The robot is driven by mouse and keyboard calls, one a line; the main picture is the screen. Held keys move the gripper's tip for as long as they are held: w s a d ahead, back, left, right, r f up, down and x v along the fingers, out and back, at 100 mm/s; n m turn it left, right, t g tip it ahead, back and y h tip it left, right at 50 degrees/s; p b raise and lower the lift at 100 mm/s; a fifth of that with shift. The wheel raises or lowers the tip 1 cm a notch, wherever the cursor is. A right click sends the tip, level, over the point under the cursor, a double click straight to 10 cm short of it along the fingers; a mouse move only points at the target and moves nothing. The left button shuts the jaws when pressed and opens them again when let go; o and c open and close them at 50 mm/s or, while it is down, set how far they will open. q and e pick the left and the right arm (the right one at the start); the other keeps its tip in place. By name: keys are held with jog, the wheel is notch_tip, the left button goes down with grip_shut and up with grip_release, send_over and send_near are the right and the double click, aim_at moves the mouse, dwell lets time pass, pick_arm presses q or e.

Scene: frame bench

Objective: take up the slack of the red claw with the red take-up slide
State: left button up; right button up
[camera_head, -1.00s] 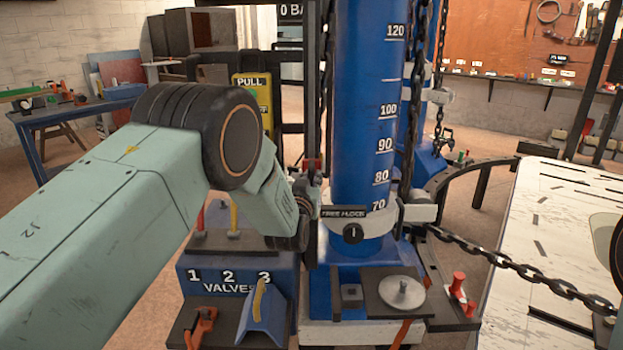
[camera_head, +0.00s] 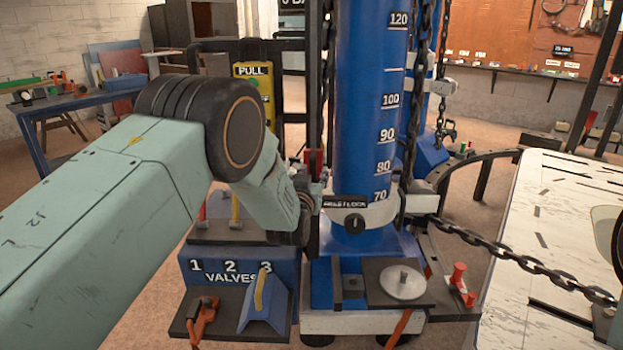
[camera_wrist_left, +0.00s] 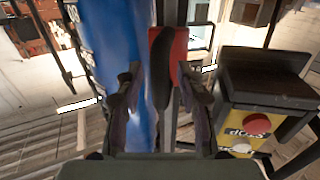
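A small red block (camera_head: 315,161), which may be the red take-up slide, sits at the left side of the blue tower (camera_head: 362,100). In the left wrist view a red block (camera_wrist_left: 179,56) with a dark curved part on it lies just past my fingertips. My left gripper (camera_head: 314,182) is close to the tower, mostly hidden by its own wrist. In the left wrist view its fingers (camera_wrist_left: 160,76) are spread apart, with the red block ahead of the gap, nearer the right finger. Contact cannot be told. I cannot identify the red claw for sure. My right gripper is out of view.
A chain (camera_head: 520,262) runs from the tower to the white table (camera_head: 565,200) at right. A valve block (camera_head: 225,277) stands below my left arm. A yellow PULL/STOP box (camera_head: 254,80) stands behind, close on the right in the wrist view.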

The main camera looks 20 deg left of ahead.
pick_arm(q)
jog(key=s+d, duration=0.1)
jog(key=s, duration=1.1)
jog(key=s+a+f+m+g+h, duration=0.1)
jog(key=s+f+g, duration=0.8)
jog(key=s+f, duration=0.95)
jog(key=s+f+g, duration=0.3)
jog(key=s, duration=0.6)
jog(key=s+f+g, duration=0.3)
jog(key=s+f, duration=0.1)
jog(key=s, duration=0.4)
jog(key=s+f+g, duration=0.3)
jog(key=s, duration=0.6)
jog(key=shift+s+a+f+h, duration=0.25)
jog(key=shift+s+a+h, duration=0.05)
jog(key=shift+a+h, duration=0.1)
